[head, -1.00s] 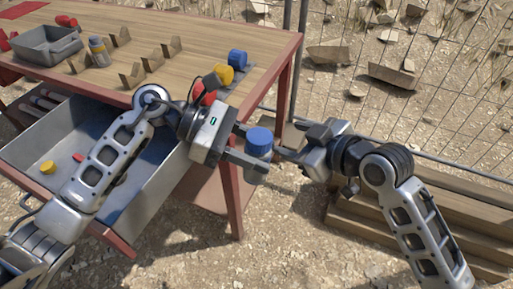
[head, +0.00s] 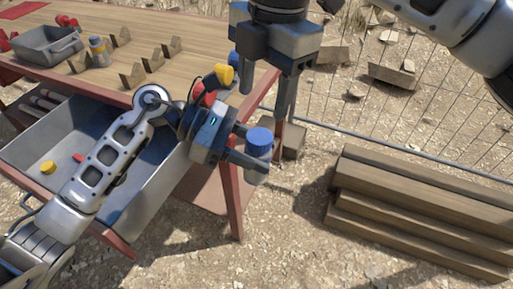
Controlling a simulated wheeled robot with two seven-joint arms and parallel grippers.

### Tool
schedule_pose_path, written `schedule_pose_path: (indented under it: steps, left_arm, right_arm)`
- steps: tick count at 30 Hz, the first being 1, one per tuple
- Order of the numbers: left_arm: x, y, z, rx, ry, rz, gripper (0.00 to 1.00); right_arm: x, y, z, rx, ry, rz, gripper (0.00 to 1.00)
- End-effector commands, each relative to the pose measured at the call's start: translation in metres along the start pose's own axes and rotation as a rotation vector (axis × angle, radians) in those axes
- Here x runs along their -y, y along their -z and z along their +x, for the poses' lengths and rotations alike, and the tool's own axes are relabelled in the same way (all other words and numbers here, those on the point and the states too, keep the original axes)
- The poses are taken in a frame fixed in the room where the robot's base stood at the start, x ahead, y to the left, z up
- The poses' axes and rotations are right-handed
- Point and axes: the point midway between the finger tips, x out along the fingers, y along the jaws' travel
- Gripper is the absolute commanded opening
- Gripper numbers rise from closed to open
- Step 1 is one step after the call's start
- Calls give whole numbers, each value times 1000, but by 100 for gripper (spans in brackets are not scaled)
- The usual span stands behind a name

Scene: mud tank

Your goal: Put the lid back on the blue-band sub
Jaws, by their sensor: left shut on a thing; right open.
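My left gripper (head: 250,162) is shut on a blue-topped cylinder (head: 259,141), held upright in the air beyond the table's right edge. Its lower part is hidden by the fingers, so I cannot tell whether the blue part is a band or a lid. My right gripper (head: 266,98) is open and empty, pointing down above and beyond the left one, near the table's right corner. Another blue round piece (head: 233,60) on the table is mostly hidden behind my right gripper. A yellow piece (head: 224,74) and a red piece (head: 207,96) show in line with it.
The wooden table (head: 190,40) carries several wooden cradles (head: 132,75), a grey bin (head: 45,48) and a grey cylinder with a yellowish band (head: 99,52). An open drawer (head: 35,150) holds small yellow and red pieces. Stacked timber steps (head: 420,205) stand right, before a wire fence.

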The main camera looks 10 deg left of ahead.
Motion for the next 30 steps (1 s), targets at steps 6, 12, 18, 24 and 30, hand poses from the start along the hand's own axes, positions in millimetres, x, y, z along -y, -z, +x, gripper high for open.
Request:
schedule_pose_path:
  steps: [6,12,18,24,30]
  left_arm:
    - [0,-1,0,3,-1,2,0]
    - [0,-1,0,3,-1,2,0]
    - [0,-1,0,3,-1,2,0]
    - [0,-1,0,3,-1,2,0]
    - [0,-1,0,3,-1,2,0]
  right_arm:
    - [3,0,-4,19,32,-10,56]
    - [3,0,-4,18,29,-9,56]
    - [3,0,12,18,30,-9,56]
    - [4,-1,43,17,30,-8,56]
    - [5,-2,68,17,29,-8,56]
